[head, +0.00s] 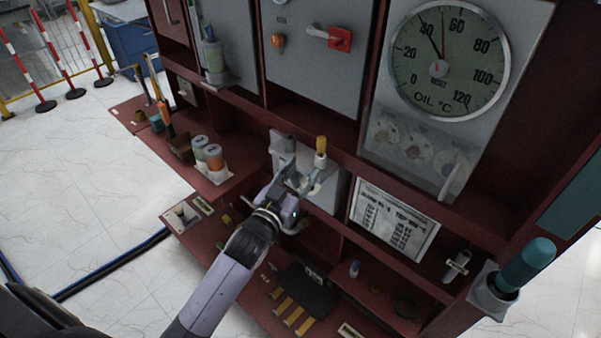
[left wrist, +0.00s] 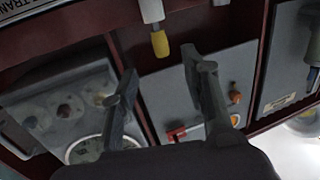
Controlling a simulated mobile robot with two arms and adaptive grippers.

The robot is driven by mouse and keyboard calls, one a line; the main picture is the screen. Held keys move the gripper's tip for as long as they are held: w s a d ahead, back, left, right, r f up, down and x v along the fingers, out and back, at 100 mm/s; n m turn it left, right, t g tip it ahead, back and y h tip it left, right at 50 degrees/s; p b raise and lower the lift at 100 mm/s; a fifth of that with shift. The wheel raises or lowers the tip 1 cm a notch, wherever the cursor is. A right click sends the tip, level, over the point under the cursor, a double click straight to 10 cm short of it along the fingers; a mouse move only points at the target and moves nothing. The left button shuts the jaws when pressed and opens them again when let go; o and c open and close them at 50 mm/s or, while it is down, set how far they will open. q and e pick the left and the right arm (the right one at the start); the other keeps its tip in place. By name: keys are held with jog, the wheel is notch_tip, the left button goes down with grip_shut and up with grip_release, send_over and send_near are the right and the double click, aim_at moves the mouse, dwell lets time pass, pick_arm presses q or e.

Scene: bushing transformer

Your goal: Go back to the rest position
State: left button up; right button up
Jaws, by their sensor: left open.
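My left gripper (head: 297,181) reaches in from the lower left in the head view, in front of a grey box on the red cabinet. Its two fingers are spread and nothing is held between them. In the left wrist view the open fingers (left wrist: 158,88) frame the cabinet front. A yellow-tipped part (head: 320,152) stands upright just beyond the fingers in the head view. It also shows in the left wrist view (left wrist: 160,43), beyond the fingertips. My right gripper is in neither view.
A large oil dial (head: 447,60) and a red switch (head: 340,39) are on the upper panels. Bottles (head: 214,157) stand on the left shelf. A teal cylinder (head: 526,264) juts out at the lower right. White floor (head: 80,180) is open at the left, with dark hoses.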

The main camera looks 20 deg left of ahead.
pick_arm(q)
jog(key=shift+f, duration=0.1)
dwell(0.3)
jog(key=s+f+g, duration=0.3)
jog(key=s+f, duration=0.2)
jog(key=f, duration=0.8)
jog(key=s+a+f+g+y, duration=0.1)
jog(key=s+f+g, duration=0.3)
jog(key=f, duration=0.9)
jog(key=s+f+g, duration=0.2)
jog(key=s+f, duration=0.4)
jog(key=f, duration=0.7)
jog(key=s+f+g, duration=0.2)
jog(key=s+f, duration=0.4)
jog(key=s, duration=0.5)
jog(key=s+a+f+m+g, duration=0.1)
jog(key=s+f+g, duration=0.2)
jog(key=s+f, duration=0.3)
jog(key=s+f+g+b, duration=0.1)
jog(key=s+f+g, duration=0.2)
jog(key=s, duration=1.3)
notch_tip(320, 180, down, 4)
jog(key=shift+s+a+r+y, duration=0.25)
jog(key=shift+s+a+y, duration=0.05)
jog(key=shift+s, duration=0.05)
